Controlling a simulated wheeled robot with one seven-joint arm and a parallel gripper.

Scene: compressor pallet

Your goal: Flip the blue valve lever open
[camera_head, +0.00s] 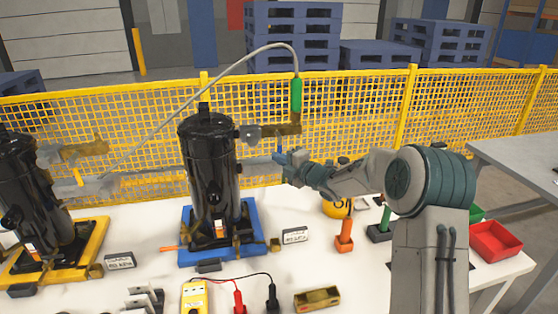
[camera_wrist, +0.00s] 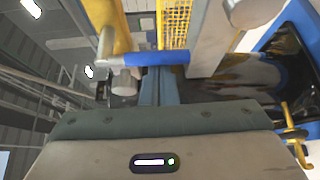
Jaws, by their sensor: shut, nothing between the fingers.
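The blue valve lever (camera_wrist: 158,58) lies crosswise in the wrist view, its metal pivot end (camera_wrist: 106,47) at the left by a brass pipe. In the head view the brass valve (camera_head: 282,130) stands out to the right of the black tank (camera_head: 210,170), and the lever hangs down from it. My gripper (camera_head: 284,163) is at the lever's lower end. Its fingers (camera_wrist: 159,84) are shut and empty, just below the lever in the wrist view. They overlap it closely; I cannot tell whether they touch.
A green-handled hose (camera_head: 296,95) rises above the valve. A yellow mesh fence (camera_head: 350,105) runs behind. The white table holds a second tank (camera_head: 38,190), a yellow meter (camera_head: 194,297), an orange-handled tool (camera_head: 345,232) and a red bin (camera_head: 495,241). The tank stands on a blue pallet (camera_head: 190,256).

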